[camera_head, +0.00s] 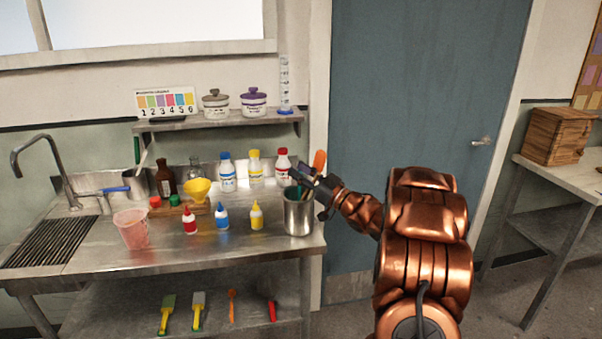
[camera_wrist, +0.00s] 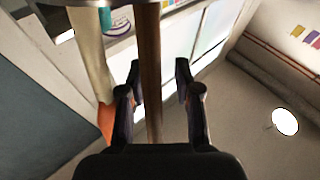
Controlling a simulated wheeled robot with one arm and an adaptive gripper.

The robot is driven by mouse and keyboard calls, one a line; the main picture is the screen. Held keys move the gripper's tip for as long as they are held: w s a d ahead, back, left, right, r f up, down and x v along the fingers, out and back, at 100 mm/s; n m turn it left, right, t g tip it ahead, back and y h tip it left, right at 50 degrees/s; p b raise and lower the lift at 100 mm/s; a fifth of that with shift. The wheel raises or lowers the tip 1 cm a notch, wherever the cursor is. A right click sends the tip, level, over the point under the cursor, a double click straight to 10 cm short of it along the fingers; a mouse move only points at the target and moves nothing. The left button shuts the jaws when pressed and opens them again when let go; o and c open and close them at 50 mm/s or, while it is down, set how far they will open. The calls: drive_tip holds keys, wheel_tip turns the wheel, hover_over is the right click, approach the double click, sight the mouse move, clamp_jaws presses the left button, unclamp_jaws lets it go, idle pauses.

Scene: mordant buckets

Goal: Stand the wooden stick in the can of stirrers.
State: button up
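The can of stirrers (camera_head: 299,217) is a metal can at the right front of the steel counter. An orange-ended stirrer (camera_head: 319,160) rises from it; its orange part also shows in the wrist view (camera_wrist: 105,120). My gripper (camera_head: 312,187) is at the can's mouth, coming from the right. In the wrist view the wooden stick (camera_wrist: 150,75) runs between my two fingers, with a gap on its right side, so the gripper (camera_wrist: 158,80) looks open around it. The stick reaches the can's rim (camera_wrist: 75,3); its lower end is hidden. A pale stirrer (camera_wrist: 90,50) stands beside it.
Small bottles, including a yellow one (camera_head: 257,215), stand left of the can. Taller bottles, such as the red-capped one (camera_head: 283,165), stand behind. A pink beaker (camera_head: 132,228) and a sink tap (camera_head: 60,170) are farther left. A blue-grey door (camera_head: 415,90) is behind my arm.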

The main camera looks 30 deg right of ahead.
idle(0.3)
drive_tip(key=v, duration=1.2)
idle(0.6)
